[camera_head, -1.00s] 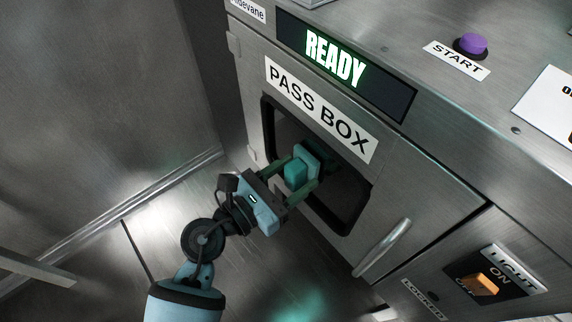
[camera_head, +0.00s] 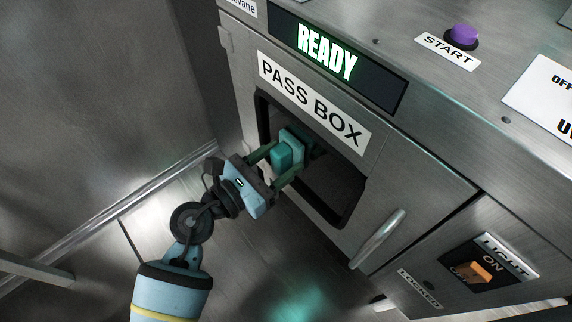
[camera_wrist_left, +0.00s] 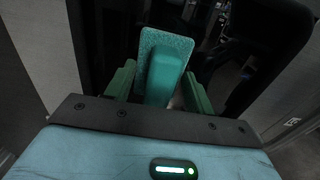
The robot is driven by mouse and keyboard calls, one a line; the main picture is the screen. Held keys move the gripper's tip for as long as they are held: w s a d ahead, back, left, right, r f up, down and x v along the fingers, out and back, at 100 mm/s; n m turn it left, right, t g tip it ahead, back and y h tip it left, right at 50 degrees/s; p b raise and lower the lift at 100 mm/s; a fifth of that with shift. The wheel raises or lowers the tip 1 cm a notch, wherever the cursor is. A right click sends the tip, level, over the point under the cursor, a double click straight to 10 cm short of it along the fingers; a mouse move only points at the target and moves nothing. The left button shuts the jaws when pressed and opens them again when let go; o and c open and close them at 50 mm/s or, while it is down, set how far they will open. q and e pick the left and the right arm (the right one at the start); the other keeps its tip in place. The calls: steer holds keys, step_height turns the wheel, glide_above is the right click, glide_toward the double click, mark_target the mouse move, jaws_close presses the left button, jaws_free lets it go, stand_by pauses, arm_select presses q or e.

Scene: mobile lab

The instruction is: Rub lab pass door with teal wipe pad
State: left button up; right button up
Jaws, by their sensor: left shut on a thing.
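The pass box door (camera_head: 388,178) is brushed metal with a dark window (camera_head: 338,186), a PASS BOX label and a bar handle at its lower right. It looks shut. My left gripper (camera_head: 281,158) is shut on the teal wipe pad (camera_head: 291,146), in front of the left part of the window. In the left wrist view the pad (camera_wrist_left: 165,62) stands between the two green fingers, its textured face turned away toward the dark window. I cannot tell whether the pad touches the door. My right gripper is not in view.
A lit READY display (camera_head: 328,52) sits above the door. A purple START button (camera_head: 462,36) is on top, and an orange light switch (camera_head: 474,272) is at the lower right. The handle (camera_head: 378,239) sticks out from the door. A metal wall stands at left.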

arm_select(q)
steer(key=shift+w+a, duration=0.3)
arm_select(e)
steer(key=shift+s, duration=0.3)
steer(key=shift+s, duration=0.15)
arm_select(q)
steer(key=shift+v, duration=1.3)
steer(key=shift+p+v, duration=0.35)
steer(key=shift+v, duration=1.4)
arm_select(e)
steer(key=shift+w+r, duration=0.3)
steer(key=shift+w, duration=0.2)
